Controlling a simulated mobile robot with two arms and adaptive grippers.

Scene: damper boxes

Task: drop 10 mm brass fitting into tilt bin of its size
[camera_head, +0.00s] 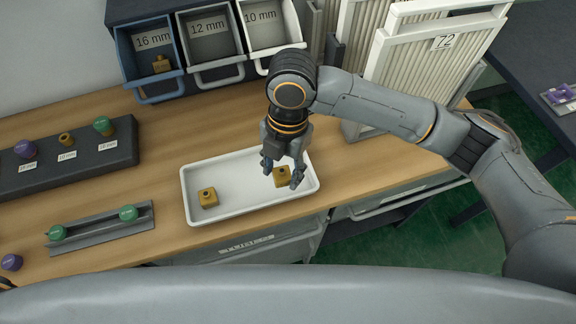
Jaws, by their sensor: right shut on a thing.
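My right gripper (283,174) is over the right part of a white tray (235,215), its fingers pointing down. It is shut on a small brass fitting (282,180); the size mark on it is too small to read. A second brass fitting (207,198) lies in the left part of the tray. At the back stand tilt bins: a blue one labelled 16 mm (160,88) with a brass fitting (161,64) in it, a grey one labelled 12 mm (217,72), and a white one labelled 10 mm (262,35), partly behind my right arm.
A dark labelled rack (70,165) with purple, brass and green pieces stands at the left. A grey rail (100,228) holds two green knobs; a purple knob (12,262) lies nearby. Pleated panels (425,60), one marked 72, stand at the back right. Bare wood lies between tray and bins.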

